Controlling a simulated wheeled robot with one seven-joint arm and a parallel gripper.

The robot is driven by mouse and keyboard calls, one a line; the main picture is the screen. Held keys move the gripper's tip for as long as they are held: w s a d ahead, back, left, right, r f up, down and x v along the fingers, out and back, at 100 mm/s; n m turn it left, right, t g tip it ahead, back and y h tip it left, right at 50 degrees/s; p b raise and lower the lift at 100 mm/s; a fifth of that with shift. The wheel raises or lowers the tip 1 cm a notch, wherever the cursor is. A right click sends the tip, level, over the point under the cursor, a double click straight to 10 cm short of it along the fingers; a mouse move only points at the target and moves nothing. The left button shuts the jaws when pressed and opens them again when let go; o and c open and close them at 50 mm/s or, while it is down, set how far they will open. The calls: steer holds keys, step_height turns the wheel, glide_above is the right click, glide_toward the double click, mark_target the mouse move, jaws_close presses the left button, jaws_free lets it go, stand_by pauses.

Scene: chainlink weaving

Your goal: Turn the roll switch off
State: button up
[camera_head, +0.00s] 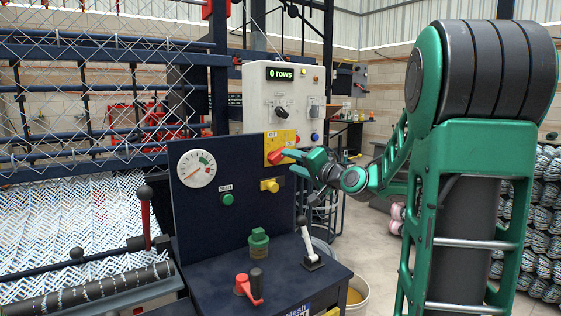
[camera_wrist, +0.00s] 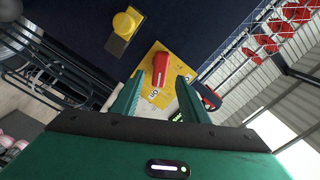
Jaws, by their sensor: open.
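A red rotary switch handle (camera_head: 275,157) sits on a yellow plate (camera_head: 274,139) on the dark blue panel. It appears to be the roll switch, though I cannot read "roll" on it. A small label shows on the plate, but its handle position is unclear. My gripper (camera_head: 289,153) is right beside the handle in the head view and partly covers the plate. In the wrist view the red handle (camera_wrist: 161,70) lies between the two open green fingers of my gripper (camera_wrist: 158,78). I cannot tell whether they touch it.
A yellow knob (camera_head: 270,185) is just below the switch. A grey control box (camera_head: 284,95) reading "0 rows" stands behind. A bucket (camera_head: 354,296) is at lower right.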

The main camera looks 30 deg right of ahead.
mark_target(280, 157)
steer(key=w, duration=0.6)
steer(key=shift+w+a, duration=0.15)
steer(key=shift+w, duration=0.2)
steer(key=shift+c, duration=0.6)
